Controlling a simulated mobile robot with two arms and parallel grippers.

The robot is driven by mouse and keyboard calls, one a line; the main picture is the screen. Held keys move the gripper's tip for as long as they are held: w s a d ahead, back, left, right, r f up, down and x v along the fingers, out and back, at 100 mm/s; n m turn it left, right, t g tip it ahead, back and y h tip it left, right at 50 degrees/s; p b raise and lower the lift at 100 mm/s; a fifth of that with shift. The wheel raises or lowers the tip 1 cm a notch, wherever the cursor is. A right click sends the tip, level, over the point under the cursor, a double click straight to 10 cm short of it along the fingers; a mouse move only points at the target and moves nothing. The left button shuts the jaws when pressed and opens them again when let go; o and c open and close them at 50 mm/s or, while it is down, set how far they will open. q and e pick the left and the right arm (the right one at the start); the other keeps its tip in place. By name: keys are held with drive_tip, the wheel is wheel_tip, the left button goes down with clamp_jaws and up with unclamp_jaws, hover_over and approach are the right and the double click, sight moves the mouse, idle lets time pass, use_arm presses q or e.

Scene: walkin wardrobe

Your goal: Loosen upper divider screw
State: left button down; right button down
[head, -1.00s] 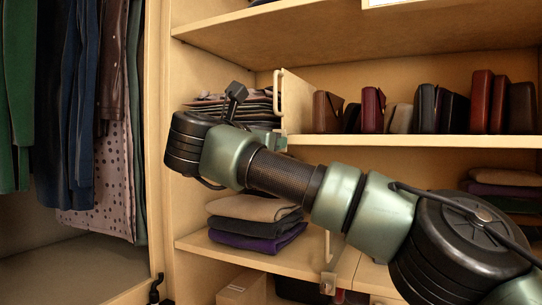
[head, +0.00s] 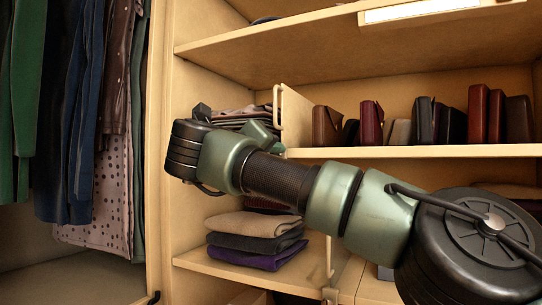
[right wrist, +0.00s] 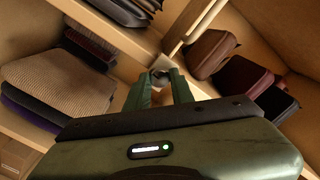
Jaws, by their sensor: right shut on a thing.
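The upper divider (head: 296,116) is a pale wooden panel with a loop handle, standing on the middle shelf between a stack of folded clothes and the wallets. My right gripper (head: 270,138) is at its lower front edge, where fingers and arm hide the screw. In the right wrist view, the green fingers (right wrist: 161,88) are shut on the dark round screw knob (right wrist: 160,75) at the shelf edge, below the divider (right wrist: 192,28). Only the knob's end shows between the fingertips. My left gripper is not in view.
Wallets and cases (head: 432,120) stand right of the divider. Folded clothes (head: 258,238) lie on the shelf below, beside a lower divider (head: 328,262). Hanging garments (head: 75,110) fill the left bay. The side panel (head: 157,220) stands close to my wrist.

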drive_tip(key=shift+f+n+p, duration=0.1)
drive_tip(key=shift+n+p, duration=2.75)
drive_tip(key=shift+n, duration=6.65)
drive_tip(key=shift+f, duration=0.1)
drive_tip(key=c, duration=1.2)
unclamp_jaws()
drive_tip(key=b+v, duration=0.3)
drive_tip(key=v, duration=0.5)
